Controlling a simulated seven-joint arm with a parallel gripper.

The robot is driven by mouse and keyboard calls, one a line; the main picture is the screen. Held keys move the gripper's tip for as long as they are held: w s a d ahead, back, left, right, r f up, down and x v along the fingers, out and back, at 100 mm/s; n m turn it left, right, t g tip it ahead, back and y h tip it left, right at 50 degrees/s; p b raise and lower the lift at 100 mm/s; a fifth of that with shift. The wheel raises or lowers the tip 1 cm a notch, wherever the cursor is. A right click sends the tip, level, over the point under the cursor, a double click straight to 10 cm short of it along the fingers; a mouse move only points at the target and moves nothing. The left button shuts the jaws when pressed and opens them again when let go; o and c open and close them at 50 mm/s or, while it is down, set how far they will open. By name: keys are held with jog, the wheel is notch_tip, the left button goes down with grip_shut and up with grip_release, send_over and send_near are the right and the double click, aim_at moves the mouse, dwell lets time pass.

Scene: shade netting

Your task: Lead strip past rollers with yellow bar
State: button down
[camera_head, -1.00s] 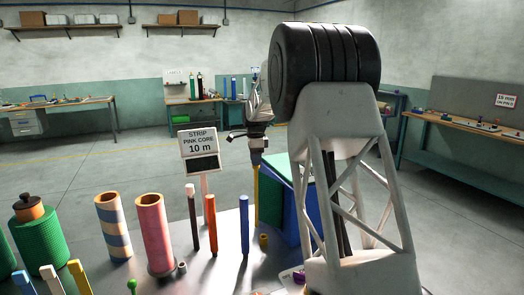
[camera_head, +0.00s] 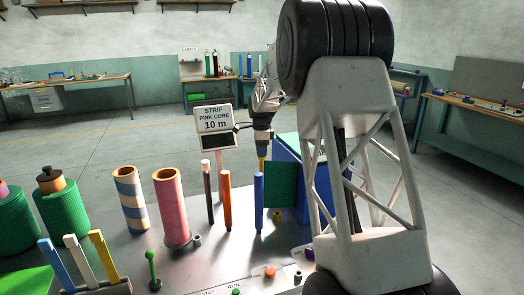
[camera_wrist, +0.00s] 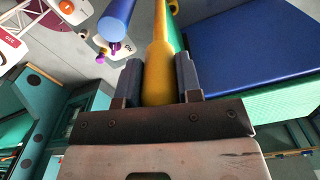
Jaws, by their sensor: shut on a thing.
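My gripper (camera_head: 262,152) is shut on the upper part of a yellow bar (camera_head: 262,164), behind the blue post. In the wrist view the yellow bar (camera_wrist: 157,75) stands between the fingers. Green sheet (camera_head: 281,185) hangs right of the bar, in front of a blue box-like body (camera_head: 312,190); whether it is joined to the bar is not clear. Three thin upright posts, apparently the rollers, stand in a row: dark with a white top (camera_head: 208,190), orange (camera_head: 226,200) and blue (camera_head: 258,205).
A pink core (camera_head: 171,208) and a striped core (camera_head: 131,200) stand left of the posts. Green rolls (camera_head: 62,210) and a rack with blue, white and yellow bars (camera_head: 104,257) are further left. A sign (camera_head: 213,122) reads "STRIP PINK CORE 10 m". A STOP/RUN panel (camera_head: 215,290) lies in front.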

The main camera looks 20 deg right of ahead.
jog(key=shift+a, duration=0.15)
jog(key=s+a, duration=0.3)
jog(key=a, duration=2.6)
jog(key=shift+s+a, duration=0.2)
jog(key=shift+a, duration=0.05)
dwell(3.4)
jog(key=shift+d+n, duration=0.15)
jog(key=shift+n, duration=0.15)
dwell(0.4)
